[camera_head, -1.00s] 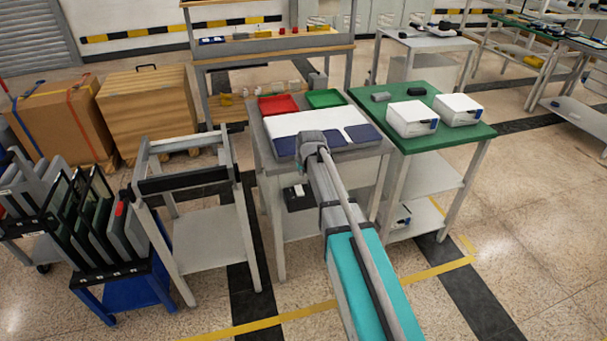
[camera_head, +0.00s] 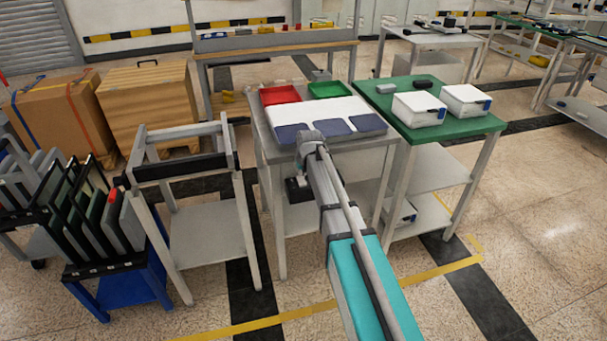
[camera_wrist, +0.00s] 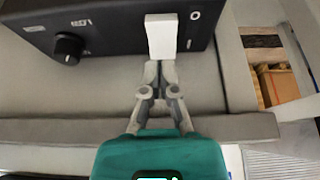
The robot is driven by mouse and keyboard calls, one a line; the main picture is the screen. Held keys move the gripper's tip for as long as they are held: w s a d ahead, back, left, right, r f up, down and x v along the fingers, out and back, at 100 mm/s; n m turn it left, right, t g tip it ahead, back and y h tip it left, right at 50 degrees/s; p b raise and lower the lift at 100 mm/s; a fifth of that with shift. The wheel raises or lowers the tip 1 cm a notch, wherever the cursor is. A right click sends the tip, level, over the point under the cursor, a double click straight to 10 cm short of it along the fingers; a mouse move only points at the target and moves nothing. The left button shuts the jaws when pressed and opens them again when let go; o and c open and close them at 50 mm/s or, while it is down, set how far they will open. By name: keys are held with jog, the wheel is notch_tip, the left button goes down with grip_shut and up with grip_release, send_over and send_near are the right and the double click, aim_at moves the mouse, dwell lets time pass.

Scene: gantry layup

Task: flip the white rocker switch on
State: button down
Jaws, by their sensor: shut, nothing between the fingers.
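The white rocker switch (camera_wrist: 161,37) stands on the face of a black box (camera_wrist: 110,30) at the top of the wrist view. A round black knob (camera_wrist: 68,48) is to its left, and an "O" mark is to its right. My gripper (camera_wrist: 160,66) is shut and empty, with its fingertips just below the lower end of the switch. I cannot tell whether they touch it.
The box stands on a grey surface (camera_wrist: 60,95) with a raised front edge. The grey table (camera_head: 272,150) above holds red and green trays and dark pads. A green-topped table (camera_head: 455,135) stands to its right, an empty frame cart (camera_head: 205,240) to its left.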

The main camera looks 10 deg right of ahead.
aim_at(302, 181)
jog(key=shift+b+x, duration=0.8)
jog(key=shift+x, duration=0.35)
jog(key=shift+a, duration=0.15)
